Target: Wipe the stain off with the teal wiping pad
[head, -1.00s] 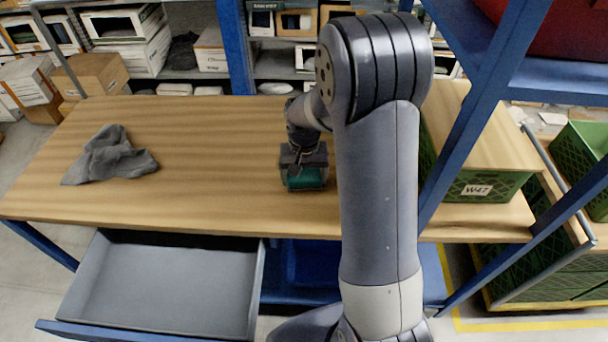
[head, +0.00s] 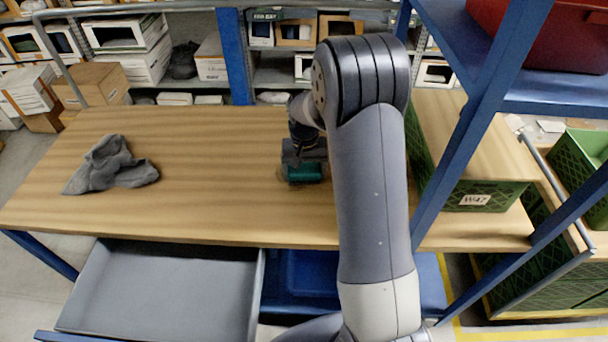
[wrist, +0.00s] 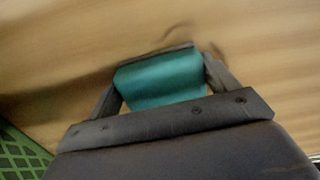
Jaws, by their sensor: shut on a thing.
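The teal wiping pad (head: 303,173) is held in my gripper (head: 304,158) on or just above the wooden tabletop (head: 215,190), right of the middle. In the wrist view the teal pad (wrist: 160,82) sits between both fingers of my gripper (wrist: 163,88), which are shut on it. A faint brownish mark, likely the stain (head: 291,186), shows at the pad's near left edge. Thin dark smudges (wrist: 180,36) show beyond the pad in the wrist view. The pad and my arm hide part of the surface, so I cannot tell the stain's full extent.
A crumpled grey cloth (head: 108,166) lies on the table's left. An open grey drawer (head: 160,290) juts out below the front edge. A green crate (head: 480,195) and a blue rack post (head: 465,125) stand to the right. The tabletop between cloth and pad is clear.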

